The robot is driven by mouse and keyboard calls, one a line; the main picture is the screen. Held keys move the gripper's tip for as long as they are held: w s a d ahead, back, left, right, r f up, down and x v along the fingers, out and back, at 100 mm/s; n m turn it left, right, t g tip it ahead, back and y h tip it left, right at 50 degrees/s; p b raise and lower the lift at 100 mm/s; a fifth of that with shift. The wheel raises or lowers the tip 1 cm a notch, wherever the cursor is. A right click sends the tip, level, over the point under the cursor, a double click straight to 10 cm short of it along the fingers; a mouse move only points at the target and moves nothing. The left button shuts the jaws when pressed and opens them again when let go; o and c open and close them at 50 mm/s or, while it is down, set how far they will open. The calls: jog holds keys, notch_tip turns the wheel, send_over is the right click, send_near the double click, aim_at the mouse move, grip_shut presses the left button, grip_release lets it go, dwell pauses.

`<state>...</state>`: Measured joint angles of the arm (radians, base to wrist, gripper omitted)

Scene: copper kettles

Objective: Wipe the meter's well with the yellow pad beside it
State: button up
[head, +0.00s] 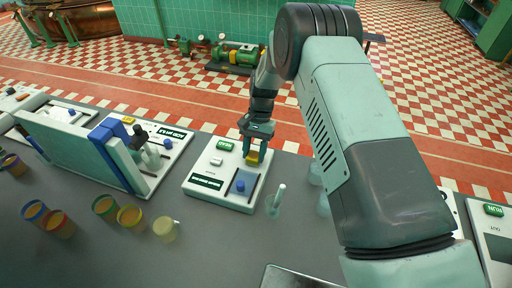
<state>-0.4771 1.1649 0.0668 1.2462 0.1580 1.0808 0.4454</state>
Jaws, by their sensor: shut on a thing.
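The white meter (222,202) sits on the grey bench in the middle, with a green button (224,145) at its back, a dark display (207,181) on its front and a small white block (215,161) on top. Its well (243,176) looks like a grey recess at the right side, with a round blue thing (240,186) at it. My gripper (252,150) points down over the meter's back right part. It is shut on the yellow pad (252,158), which is partly hidden by the fingers. I cannot tell whether the pad touches the meter.
A clear glass (276,203) with a pale stick stands right of the meter. Another glass (315,172) is partly behind my arm. Several colored cups (131,217) stand at front left. A rack with a blue end (115,150) and another instrument (163,140) are left.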

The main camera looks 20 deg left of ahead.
jog(key=shift+w, duration=1.35)
jog(key=shift+w+f, duration=0.1)
jog(key=shift+w, duration=0.15)
jog(key=shift+s, duration=1.65)
jog(key=shift+r, duration=4.1)
